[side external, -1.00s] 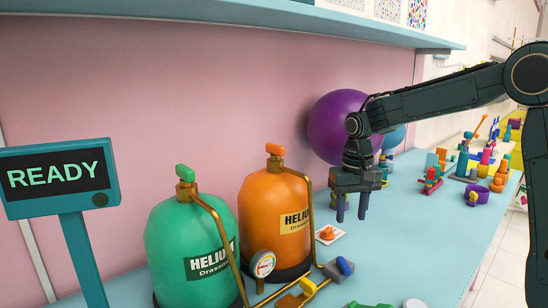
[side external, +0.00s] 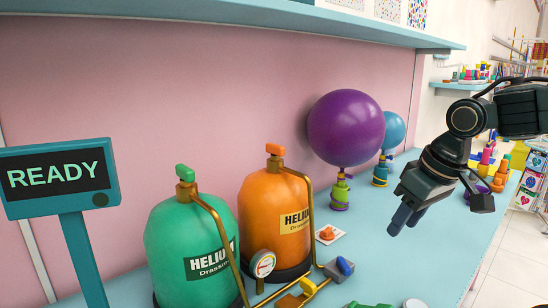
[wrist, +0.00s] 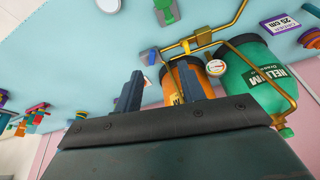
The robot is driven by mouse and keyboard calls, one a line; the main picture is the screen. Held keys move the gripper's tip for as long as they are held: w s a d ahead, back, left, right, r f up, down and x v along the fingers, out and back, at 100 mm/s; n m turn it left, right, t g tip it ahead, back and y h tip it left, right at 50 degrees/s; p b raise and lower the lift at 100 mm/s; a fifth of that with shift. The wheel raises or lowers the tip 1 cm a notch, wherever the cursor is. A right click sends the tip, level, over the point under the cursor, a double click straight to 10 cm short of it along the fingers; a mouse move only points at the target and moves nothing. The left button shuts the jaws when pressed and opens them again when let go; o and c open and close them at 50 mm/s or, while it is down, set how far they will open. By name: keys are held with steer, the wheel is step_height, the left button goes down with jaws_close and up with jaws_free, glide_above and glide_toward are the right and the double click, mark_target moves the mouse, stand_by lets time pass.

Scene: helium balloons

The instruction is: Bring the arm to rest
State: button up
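My gripper (side external: 402,222) hangs in the air over the right part of the table, tilted with its fingers pointing down and left. In the wrist view its two fingers (wrist: 158,72) stand apart with nothing held between them. The purple balloon (side external: 346,127) stands upright on a green and purple base (side external: 339,195) by the pink wall, left of my gripper and apart from it. A smaller blue balloon (side external: 383,130) stands behind it on a teal base (side external: 380,174).
A green helium tank (side external: 185,245) and an orange one (side external: 268,215) stand at the left with brass pipes and a gauge (side external: 263,264). A sign (side external: 60,178) reads READY. A shelf (side external: 280,17) runs above. The table (side external: 385,262) below my gripper is mostly clear.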

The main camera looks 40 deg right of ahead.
steer(key=s+a+f+n+t, duration=0.1)
steer(key=s+n, duration=0.1)
steer(key=s, duration=0.4)
steer(key=shift+s+a+f+t, duration=0.2)
steer(key=shift+s+a+t, duration=0.05)
steer(key=shift+s+t, duration=0.15)
